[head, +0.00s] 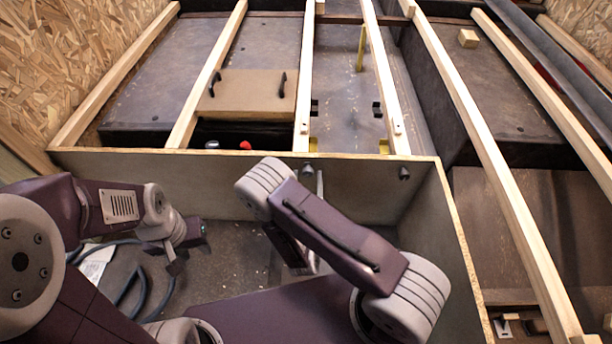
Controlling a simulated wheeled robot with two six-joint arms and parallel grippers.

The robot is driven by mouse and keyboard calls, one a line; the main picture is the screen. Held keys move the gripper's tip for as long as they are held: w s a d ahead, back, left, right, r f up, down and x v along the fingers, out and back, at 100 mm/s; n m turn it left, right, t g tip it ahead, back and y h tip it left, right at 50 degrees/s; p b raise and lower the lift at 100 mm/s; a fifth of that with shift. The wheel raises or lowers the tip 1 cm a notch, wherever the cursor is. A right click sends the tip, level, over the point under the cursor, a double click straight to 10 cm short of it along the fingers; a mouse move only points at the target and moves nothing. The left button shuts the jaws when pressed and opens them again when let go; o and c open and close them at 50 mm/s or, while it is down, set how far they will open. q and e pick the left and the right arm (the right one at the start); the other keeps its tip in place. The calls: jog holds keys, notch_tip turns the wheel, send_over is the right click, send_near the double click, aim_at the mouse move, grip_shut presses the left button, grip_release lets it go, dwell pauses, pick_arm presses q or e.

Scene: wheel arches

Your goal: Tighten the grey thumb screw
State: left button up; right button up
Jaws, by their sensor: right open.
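Two small dark grey knobs show on the inner face of the box's far wall. One knob (404,173) is at the right, and the other knob (308,170) is near the middle, above a pale metal strip. I cannot tell which is the thumb screw. My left gripper (187,249) is low inside the box at the left, its fingers apart with nothing seen between them. My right gripper (302,262) is open, below the middle knob and largely hidden behind my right forearm. Neither gripper is seen touching a knob.
A wooden-edged box (232,159) surrounds both grippers. A dark hose (133,287) and a pale sheet (97,262) lie at its left. Beyond are long wooden battens (468,105), a brown lid with two handles (247,92) and a yellow upright strip (361,48).

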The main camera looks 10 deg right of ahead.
grip_shut()
